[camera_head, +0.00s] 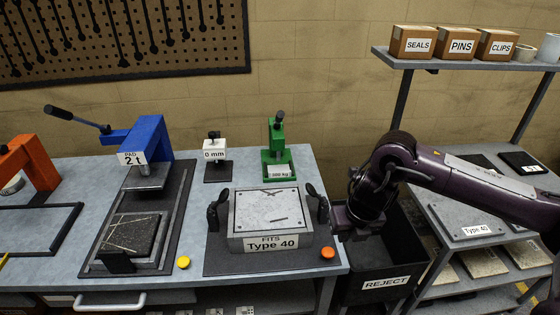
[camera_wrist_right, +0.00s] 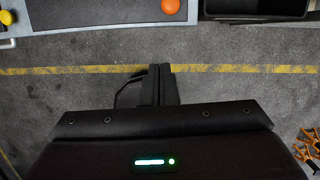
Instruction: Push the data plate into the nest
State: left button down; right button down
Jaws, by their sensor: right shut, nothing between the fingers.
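I cannot tell whether this plate sits flush. My right gripper (camera_head: 345,222) is just right of the fixture, near the bench edge, apart from the plate. In the right wrist view its fingers (camera_wrist_right: 159,72) are together and empty, with floor behind them. My left gripper is in neither view.
A black REJECT bin (camera_head: 386,282) stands below my right arm. An orange button (camera_head: 328,252) and a yellow button (camera_head: 183,262) are on the bench. A blue press (camera_head: 150,138) and a green press (camera_head: 279,155) stand there too. A shelf at right holds a "Type 40" plate (camera_head: 462,222).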

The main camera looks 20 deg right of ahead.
aim_at(275, 172)
jog(key=i, duration=1.3)
